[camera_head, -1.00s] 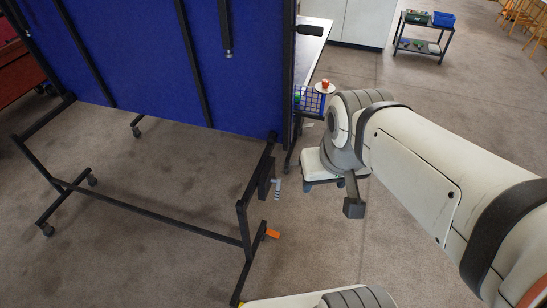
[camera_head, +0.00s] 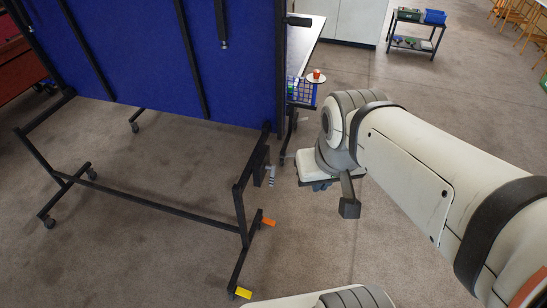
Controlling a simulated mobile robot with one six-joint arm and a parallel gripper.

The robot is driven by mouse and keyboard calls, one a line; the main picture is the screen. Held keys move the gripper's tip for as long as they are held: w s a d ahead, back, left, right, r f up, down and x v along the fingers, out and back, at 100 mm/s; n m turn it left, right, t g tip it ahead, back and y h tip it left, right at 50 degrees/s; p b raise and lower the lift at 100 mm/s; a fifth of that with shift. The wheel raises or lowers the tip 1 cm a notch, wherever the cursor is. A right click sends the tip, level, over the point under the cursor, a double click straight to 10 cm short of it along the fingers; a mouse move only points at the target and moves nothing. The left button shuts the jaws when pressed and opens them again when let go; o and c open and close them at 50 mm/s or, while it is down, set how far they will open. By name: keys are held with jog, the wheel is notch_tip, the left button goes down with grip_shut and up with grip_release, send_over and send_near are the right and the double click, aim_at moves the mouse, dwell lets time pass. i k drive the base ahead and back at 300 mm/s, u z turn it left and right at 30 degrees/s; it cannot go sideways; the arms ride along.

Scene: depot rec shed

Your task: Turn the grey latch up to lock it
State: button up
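The grey latch (camera_head: 272,176) is a small banded lever beside a dark bracket on the near right leg of the blue folded table's frame (camera_head: 240,205). It points downward. My gripper (camera_head: 320,185) is at the end of my white arm, to the right of the latch and apart from it in the picture. The white wrist housing covers most of it, and its fingers do not show clearly, so I cannot tell whether it is open or shut.
The blue table panel (camera_head: 150,60) stands tilted on a black wheeled frame. An orange pedal (camera_head: 268,222) and a yellow pedal (camera_head: 243,293) stick out at its foot. Behind my wrist are a wire basket (camera_head: 300,92) and a white-topped table (camera_head: 308,30).

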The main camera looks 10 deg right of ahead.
aim_at(272, 168)
jog(key=k, duration=1.05)
jog(key=z, duration=0.4)
jog(key=i, duration=1.95)
jog(key=u, duration=0.2)
